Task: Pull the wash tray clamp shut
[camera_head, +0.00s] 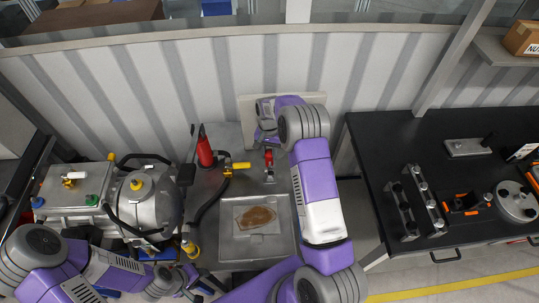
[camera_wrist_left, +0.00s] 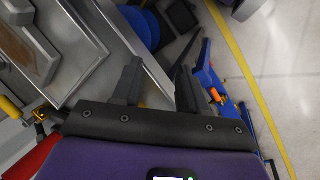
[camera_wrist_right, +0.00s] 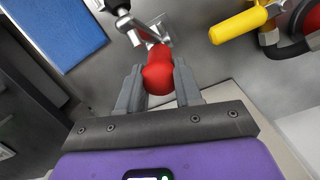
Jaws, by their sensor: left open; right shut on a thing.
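The wash tray (camera_head: 284,228) is a shallow grey metal tray on the grey bench, with a flat brown piece (camera_head: 257,216) lying in it. The metal toggle clamp (camera_head: 270,178) stands behind the tray. In the right wrist view, the clamp (camera_wrist_right: 148,30) has a red handle (camera_wrist_right: 158,75) between my right gripper's fingers (camera_wrist_right: 160,85), which are shut on it. My right gripper (camera_head: 267,146) reaches the handle from behind in the head view. My left gripper (camera_head: 205,283) is low at the bench's front; its fingers (camera_wrist_left: 158,85) are open and empty in the left wrist view.
A red bottle-like item (camera_head: 204,147) and a yellow-handled valve (camera_head: 238,166) stand left of the clamp. A silver drive unit (camera_head: 140,200) is further left. A black table (camera_head: 450,210) with parts stands at right. My right arm passes over the tray's right side.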

